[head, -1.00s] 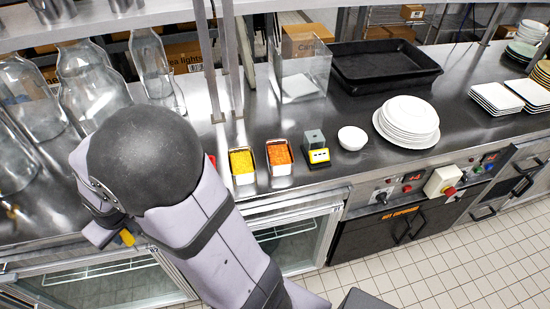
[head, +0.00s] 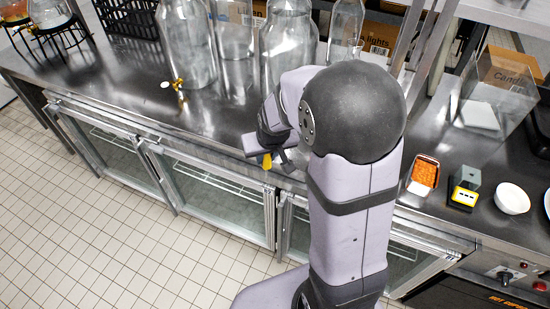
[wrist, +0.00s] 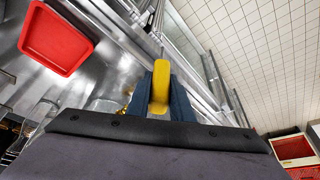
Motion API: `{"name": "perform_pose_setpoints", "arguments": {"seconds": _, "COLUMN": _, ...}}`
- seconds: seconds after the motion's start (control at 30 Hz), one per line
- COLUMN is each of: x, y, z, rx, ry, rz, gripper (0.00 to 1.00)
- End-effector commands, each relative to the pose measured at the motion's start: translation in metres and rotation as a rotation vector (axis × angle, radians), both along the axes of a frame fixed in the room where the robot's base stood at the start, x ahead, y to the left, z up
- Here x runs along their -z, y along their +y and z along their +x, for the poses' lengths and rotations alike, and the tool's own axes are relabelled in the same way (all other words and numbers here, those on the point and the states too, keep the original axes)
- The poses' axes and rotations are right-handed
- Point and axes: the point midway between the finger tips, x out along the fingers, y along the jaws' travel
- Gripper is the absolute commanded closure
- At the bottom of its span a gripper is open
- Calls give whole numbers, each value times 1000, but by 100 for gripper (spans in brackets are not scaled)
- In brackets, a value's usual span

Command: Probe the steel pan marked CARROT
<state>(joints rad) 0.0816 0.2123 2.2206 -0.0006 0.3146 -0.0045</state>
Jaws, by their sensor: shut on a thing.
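My gripper (wrist: 160,100) is shut on a yellow-handled probe (wrist: 160,80), and a thin shaft seems to extend from its far end. In the head view my gripper (head: 268,158) is near the counter's front edge, with a bit of yellow showing. A small pan of orange diced food (head: 424,172) stands on the counter to the right of my arm, apart from the gripper. No marking on it is readable. The pan of yellow food is not seen now; my arm covers that part of the counter.
A red tray (wrist: 58,40) lies on the steel counter in the wrist view. A yellow-and-grey device (head: 466,186) and a white bowl (head: 511,198) stand right of the orange food. Tall glass jars (head: 186,45) line the back. Counter left of my gripper is mostly clear.

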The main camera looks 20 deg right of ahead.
Motion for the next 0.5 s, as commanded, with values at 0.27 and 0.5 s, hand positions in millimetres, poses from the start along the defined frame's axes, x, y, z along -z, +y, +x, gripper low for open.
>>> {"name": "perform_pose_setpoints", "arguments": {"seconds": 0.27, "x": -14, "y": -107, "z": 15, "rx": 224, "ry": 0, "rz": -1, "gripper": 100}}
{"name": "perform_pose_setpoints", "arguments": {"seconds": 0.5, "x": -27, "y": -213, "z": 2, "rx": 427, "ry": 1, "rz": -2, "gripper": 100}}
